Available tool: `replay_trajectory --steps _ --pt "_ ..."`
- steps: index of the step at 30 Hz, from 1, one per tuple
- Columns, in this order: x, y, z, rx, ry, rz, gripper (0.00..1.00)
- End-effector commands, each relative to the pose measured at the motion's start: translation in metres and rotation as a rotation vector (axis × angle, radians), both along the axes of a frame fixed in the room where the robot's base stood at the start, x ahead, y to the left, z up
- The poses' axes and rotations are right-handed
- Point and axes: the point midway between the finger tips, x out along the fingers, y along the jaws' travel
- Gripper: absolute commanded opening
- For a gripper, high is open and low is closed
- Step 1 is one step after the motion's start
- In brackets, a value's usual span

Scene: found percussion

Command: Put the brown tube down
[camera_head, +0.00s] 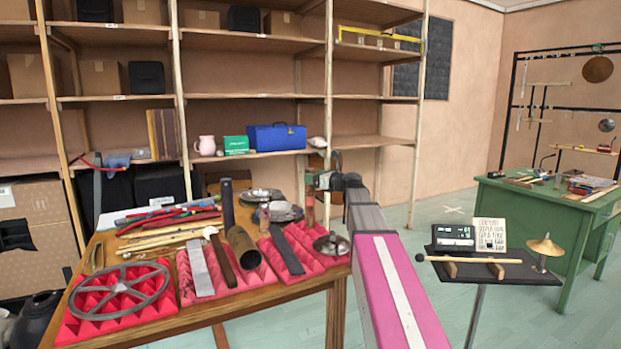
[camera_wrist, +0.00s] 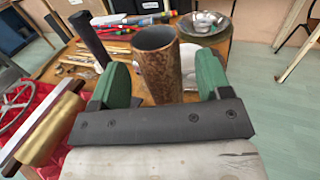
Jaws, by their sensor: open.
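The brown tube (camera_wrist: 160,68), rusty and hollow, stands upright between the two green fingers of my gripper (camera_wrist: 164,76). Its open top shows in the wrist view; its lower end is hidden behind the dark palm. The fingers are open, one on each side of it. In the head view the tube (camera_head: 310,210) stands at the right end of the wooden table (camera_head: 338,300), just below my gripper (camera_head: 325,181). It appears to rest on the table.
A second, brassy brown tube (camera_head: 244,248) lies on red foam beside a dark wooden bar (camera_head: 222,262). A dark upright tube (camera_head: 228,205), metal bowls (camera_head: 282,212) and a spoked wheel (camera_head: 118,290) crowd the table. A black stand (camera_head: 490,268) is at right.

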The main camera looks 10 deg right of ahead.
Motion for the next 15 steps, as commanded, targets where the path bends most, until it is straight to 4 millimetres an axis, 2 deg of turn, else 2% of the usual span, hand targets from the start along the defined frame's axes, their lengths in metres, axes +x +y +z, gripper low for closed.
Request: replay_trajectory --steps 1,6,15 --pt "-0.011 -0.007 0.0 0.0 0.0 -0.001 0.71" --pt "-0.038 -0.029 0.0 0.0 0.0 -0.001 0.71" --pt "-0.068 -0.057 0.0 0.0 0.0 0.0 0.71"
